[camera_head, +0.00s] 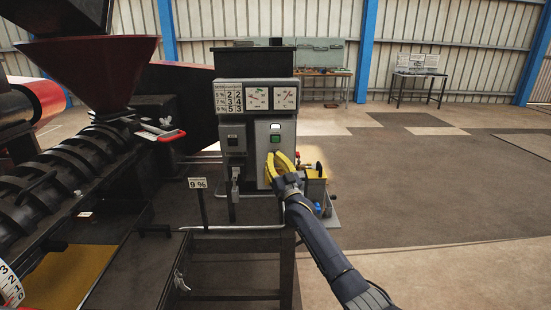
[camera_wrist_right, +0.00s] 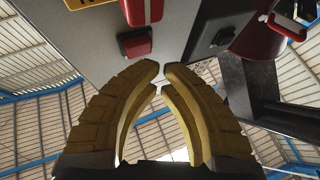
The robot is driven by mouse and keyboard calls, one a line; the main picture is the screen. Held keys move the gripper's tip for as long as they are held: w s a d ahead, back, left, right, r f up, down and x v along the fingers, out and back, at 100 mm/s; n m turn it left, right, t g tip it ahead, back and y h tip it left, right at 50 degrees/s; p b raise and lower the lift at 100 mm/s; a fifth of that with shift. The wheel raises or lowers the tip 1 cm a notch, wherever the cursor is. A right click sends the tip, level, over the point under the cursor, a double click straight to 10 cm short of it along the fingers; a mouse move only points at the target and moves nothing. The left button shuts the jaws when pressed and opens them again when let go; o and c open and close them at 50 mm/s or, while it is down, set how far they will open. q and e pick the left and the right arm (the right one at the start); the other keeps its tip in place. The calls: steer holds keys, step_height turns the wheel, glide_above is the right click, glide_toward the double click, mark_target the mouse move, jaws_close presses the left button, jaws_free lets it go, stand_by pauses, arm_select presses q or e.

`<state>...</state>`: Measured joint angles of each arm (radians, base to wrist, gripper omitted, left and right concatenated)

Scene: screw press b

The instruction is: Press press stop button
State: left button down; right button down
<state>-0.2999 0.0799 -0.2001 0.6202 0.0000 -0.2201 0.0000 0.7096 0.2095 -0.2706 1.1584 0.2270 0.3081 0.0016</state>
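A red square button (camera_wrist_right: 136,43) in a dark surround sits on the grey panel in the right wrist view, just beyond my fingertips and to their left. It looks like the stop button; I cannot make it out in the head view, where my gripper covers that part of the panel. The control panel (camera_head: 256,143) of the press shows a green button (camera_head: 275,138) above my gripper. My right gripper (camera_head: 275,155) has yellow fingers brought almost together, with nothing between them; it also shows in the right wrist view (camera_wrist_right: 161,66). Contact with the red button is not visible. My left gripper is out of view.
A label plate with dials (camera_head: 257,97) is above the panel. A lever (camera_head: 235,178) stands left of my gripper. A dark red hopper (camera_head: 104,72) and screw are at the left. Open floor lies right.

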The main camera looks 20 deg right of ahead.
steer(key=shift+w+d, duration=0.2)
steer(key=shift+w, duration=0.55)
stand_by(0.8)
steer(key=shift+s+a, duration=0.1)
steer(key=shift+s, duration=0.1)
stand_by(0.3)
steer(key=shift+s+a, duration=0.15)
steer(key=shift+s, duration=0.5)
steer(key=shift+s+a, duration=0.2)
steer(key=shift+s, duration=0.6)
steer(key=shift+s+a, duration=0.2)
steer(key=shift+s, duration=0.65)
steer(key=shift+s+a, duration=0.2)
steer(key=shift+s, duration=0.6)
steer(key=shift+f, duration=0.1)
